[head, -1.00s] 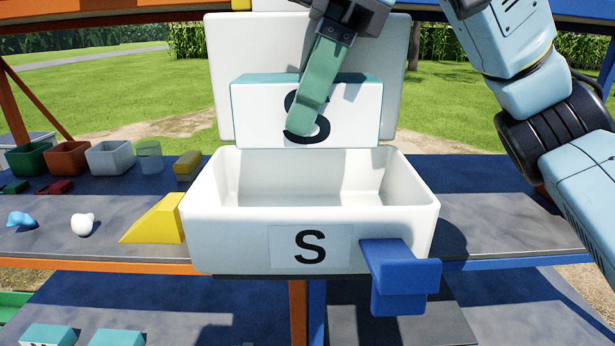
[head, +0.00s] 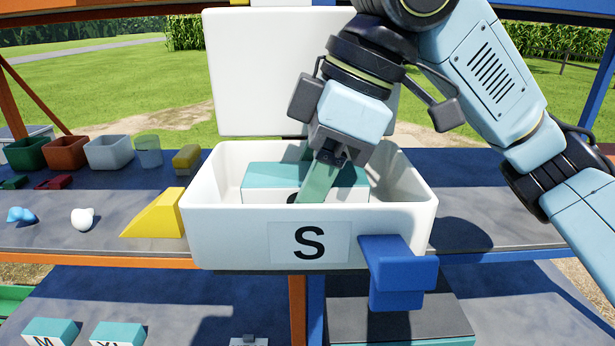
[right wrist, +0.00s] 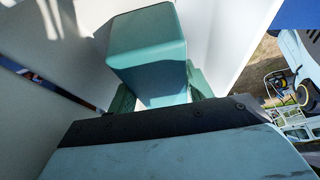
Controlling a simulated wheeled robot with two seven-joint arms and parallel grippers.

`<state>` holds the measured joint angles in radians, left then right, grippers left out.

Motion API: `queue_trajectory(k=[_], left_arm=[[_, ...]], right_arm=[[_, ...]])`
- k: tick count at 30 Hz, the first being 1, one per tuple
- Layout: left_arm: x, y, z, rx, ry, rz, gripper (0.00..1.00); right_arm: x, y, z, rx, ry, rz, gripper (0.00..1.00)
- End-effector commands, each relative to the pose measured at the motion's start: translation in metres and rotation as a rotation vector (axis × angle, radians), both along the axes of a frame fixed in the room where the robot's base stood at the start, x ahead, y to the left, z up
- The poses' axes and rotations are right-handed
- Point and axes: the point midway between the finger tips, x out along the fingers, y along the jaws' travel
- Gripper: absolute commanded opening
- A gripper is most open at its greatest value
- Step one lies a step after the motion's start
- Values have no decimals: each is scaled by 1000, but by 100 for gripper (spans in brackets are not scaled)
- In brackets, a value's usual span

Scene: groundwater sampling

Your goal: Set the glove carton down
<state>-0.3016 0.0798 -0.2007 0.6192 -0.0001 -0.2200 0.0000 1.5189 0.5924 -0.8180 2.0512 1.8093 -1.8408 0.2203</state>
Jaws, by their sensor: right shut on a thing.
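The glove carton (head: 262,178), white with a teal top and a black letter partly covered by a finger, is inside the white bin marked S (head: 235,228). Its lower part is hidden behind the bin's front wall, so I cannot tell whether it touches the floor. My right gripper (head: 314,186) reaches down into the bin and is shut on the carton. In the right wrist view the carton's teal end (right wrist: 150,50) stands between the green fingers. My left gripper is not in view.
A white lid (head: 285,75) stands open behind the bin. A blue handle (head: 400,265) juts from its front right. A yellow wedge (head: 158,215) is close on the left, with small tubs (head: 108,152) further left. The shelf (head: 475,215) right of the bin is clear.

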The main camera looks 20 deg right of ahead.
Motion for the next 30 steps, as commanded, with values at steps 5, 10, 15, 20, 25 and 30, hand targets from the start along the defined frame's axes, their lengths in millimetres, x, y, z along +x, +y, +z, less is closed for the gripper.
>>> queue_trajectory(k=[5, 10, 15, 20, 25, 30], left_arm=[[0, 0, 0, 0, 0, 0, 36], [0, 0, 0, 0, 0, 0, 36], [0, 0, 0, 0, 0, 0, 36], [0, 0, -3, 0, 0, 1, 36], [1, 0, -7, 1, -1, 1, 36], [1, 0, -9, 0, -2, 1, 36]], right_arm=[[0, 0, -1, -1, 0, 0, 68], [0, 0, -1, -1, 0, 0, 72], [0, 0, 0, 0, 0, 0, 72], [-1, -5, 15, 0, -3, -1, 72], [-5, -18, 48, 1, -3, -1, 72], [-9, -32, 83, 1, -3, 0, 72]])
